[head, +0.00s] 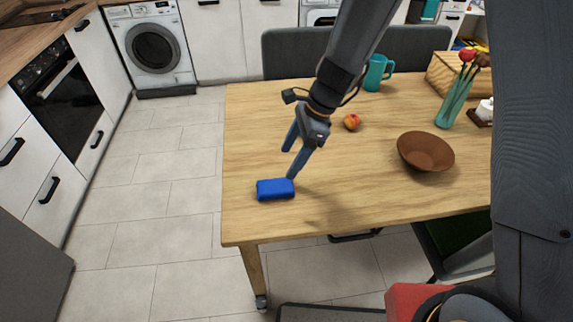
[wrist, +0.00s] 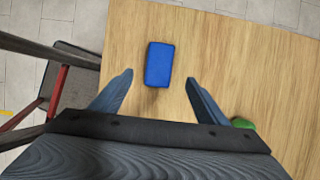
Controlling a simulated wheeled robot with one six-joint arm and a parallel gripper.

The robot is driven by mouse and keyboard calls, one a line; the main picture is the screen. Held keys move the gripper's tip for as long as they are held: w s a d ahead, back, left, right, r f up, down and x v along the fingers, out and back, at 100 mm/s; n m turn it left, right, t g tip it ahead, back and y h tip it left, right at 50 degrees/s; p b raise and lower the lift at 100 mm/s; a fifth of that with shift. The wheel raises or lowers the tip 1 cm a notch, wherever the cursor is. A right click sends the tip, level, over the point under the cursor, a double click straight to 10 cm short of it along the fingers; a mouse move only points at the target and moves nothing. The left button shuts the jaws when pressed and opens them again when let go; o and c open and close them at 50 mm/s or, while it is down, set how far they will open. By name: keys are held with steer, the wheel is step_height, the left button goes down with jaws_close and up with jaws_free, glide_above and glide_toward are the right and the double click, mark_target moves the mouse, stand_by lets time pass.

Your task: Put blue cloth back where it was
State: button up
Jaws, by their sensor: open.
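The blue cloth (head: 276,189) is a small, folded, block-like bundle lying on the wooden table near its front left corner. It also shows in the wrist view (wrist: 159,65), beyond the fingertips and roughly midway between them. My gripper (head: 289,163) is open and empty above the table, just behind and above the cloth in the head view. In the wrist view its two fingers (wrist: 158,78) are spread wider than the cloth, which appears apart from both.
On the table (head: 300,222) stand a brown bowl (head: 426,152), a peach-like fruit (head: 352,121), a teal mug (head: 378,72), a vase with flowers (head: 456,100) and a wooden box (head: 458,72). Grey chairs (head: 290,52) stand behind. The table around the cloth is clear.

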steer(key=shift+d+r, duration=0.2)
steer(key=shift+r, duration=0.05)
steer(key=s+d+r+n+t+h, duration=0.1)
steer(key=s+d+r+n, duration=0.2)
steer(key=d+n, duration=0.2)
steer(key=s+d+r+n+h, duration=0.2)
steer(key=s+d+r+n, duration=0.1)
steer(key=d, duration=0.7)
steer(key=s+d+r+n+t+h, duration=0.1)
steer(key=s+d+r+n, duration=0.2)
steer(key=d+n, duration=0.4)
steer(key=shift+s+d+t, duration=0.3)
steer(key=shift+s+d, duration=0.3)
steer(key=shift+s, duration=0.1)
steer(key=shift+f+b, duration=0.5)
